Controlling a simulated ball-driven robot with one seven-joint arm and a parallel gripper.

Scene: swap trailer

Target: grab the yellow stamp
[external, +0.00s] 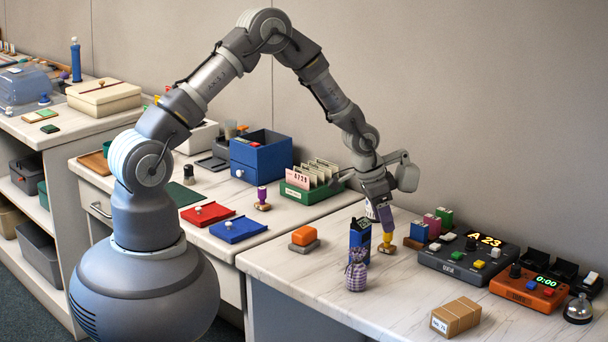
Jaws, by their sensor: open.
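The yellow stamp (387,247) stands upright on the marble-topped table, with a round wooden base at its foot. My gripper (386,230) points down right over it, with its fingers open at the stamp's upper part. The fingers hide some of the stamp's handle, and I cannot tell whether they touch it.
A cardboard box (456,317) lies in front.

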